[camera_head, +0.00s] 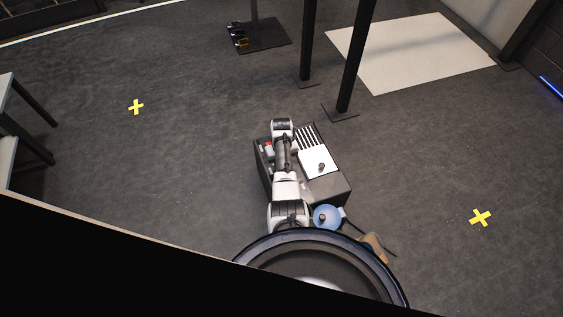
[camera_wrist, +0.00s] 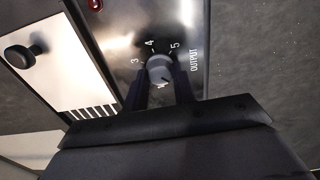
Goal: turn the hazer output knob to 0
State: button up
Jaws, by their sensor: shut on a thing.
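The hazer (camera_head: 330,187) is a dark box on the floor in the head view, with my white arm reaching over its left part. In the wrist view its metal panel (camera_wrist: 120,38) carries the grey output knob (camera_wrist: 158,68), with the word OUTPUT to its right and the numbers 3, 4 and 5 around it. My gripper (camera_wrist: 160,76) is shut on the knob, one dark finger on each side. The lower part of the knob and the rest of the scale are hidden by my gripper. I cannot tell clearly which number the knob points to.
A white plate with a black cap (camera_wrist: 22,53) lies left of the panel. A red light (camera_wrist: 95,4) sits at the panel's top. A blue container (camera_head: 327,217) and a brown box (camera_head: 374,247) stand near the hazer. Black posts (camera_head: 356,60) rise behind it; the floor around is open.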

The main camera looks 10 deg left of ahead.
jog(key=o, duration=1)
notch_tip(320, 180, up, 14)
jog(key=p, duration=0.2)
jog(key=shift+f+p, duration=0.1)
jog(key=shift+p, duration=0.25)
